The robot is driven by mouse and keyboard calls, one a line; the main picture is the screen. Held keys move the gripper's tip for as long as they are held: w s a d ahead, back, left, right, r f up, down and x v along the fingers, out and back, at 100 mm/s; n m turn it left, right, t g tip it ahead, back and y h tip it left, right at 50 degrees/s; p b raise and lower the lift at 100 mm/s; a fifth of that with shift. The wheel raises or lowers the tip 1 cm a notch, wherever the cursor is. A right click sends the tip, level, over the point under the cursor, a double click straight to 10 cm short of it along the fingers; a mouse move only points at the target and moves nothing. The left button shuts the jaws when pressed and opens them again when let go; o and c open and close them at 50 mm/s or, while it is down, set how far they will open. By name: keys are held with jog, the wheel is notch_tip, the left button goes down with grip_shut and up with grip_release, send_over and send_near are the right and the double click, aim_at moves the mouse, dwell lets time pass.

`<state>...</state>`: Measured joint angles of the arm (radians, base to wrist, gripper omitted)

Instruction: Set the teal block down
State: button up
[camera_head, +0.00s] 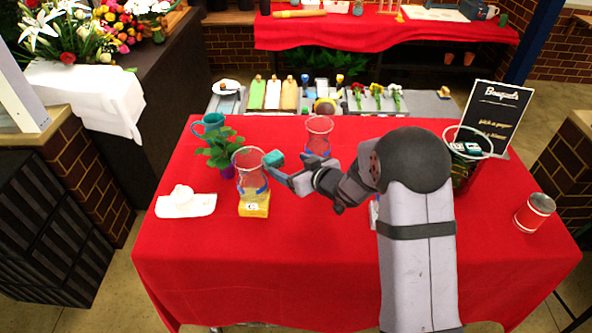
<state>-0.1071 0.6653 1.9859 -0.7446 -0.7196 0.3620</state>
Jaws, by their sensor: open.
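The teal block (273,158) shows at the tip of my gripper (279,167), just right of the rim of a clear glass vase (249,162). My gripper is open. The block overlaps the fingertips in this view, and I cannot tell whether it touches them or what it rests on. The vase stands on a yellow base (254,208) on the red-covered table (310,275).
A second glass vase (319,126) stands behind my gripper. A potted plant (220,150), a teal mug (209,124) and a white cloth (186,206) are at the left. A red can (535,211) and a black sign (492,116) are at the right. The table's front is clear.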

jog(key=shift+v, duration=1.2)
jog(key=s+d+r+m+g+h+p, duration=0.1)
jog(key=s+d+r+m+h+p, duration=0.1)
jog(key=s+d+r+h, duration=0.3)
jog(key=s+d+r+m+g+h+p, duration=0.1)
jog(key=s+d+m+g+h+p, duration=0.2)
jog(key=d, duration=0.5)
jog(key=s+d+r+m+g+p, duration=0.1)
jog(key=s+d+g+p, duration=0.15)
jog(key=s, duration=0.95)
jog(key=s+d+r+m+g+p, duration=0.15)
jog(key=s+g, duration=0.25)
jog(key=s, duration=0.9)
notch_tip(320, 180, down, 6)
jog(key=b, duration=0.4)
jog(key=shift+a, duration=0.5)
jog(key=shift+w, duration=0.1)
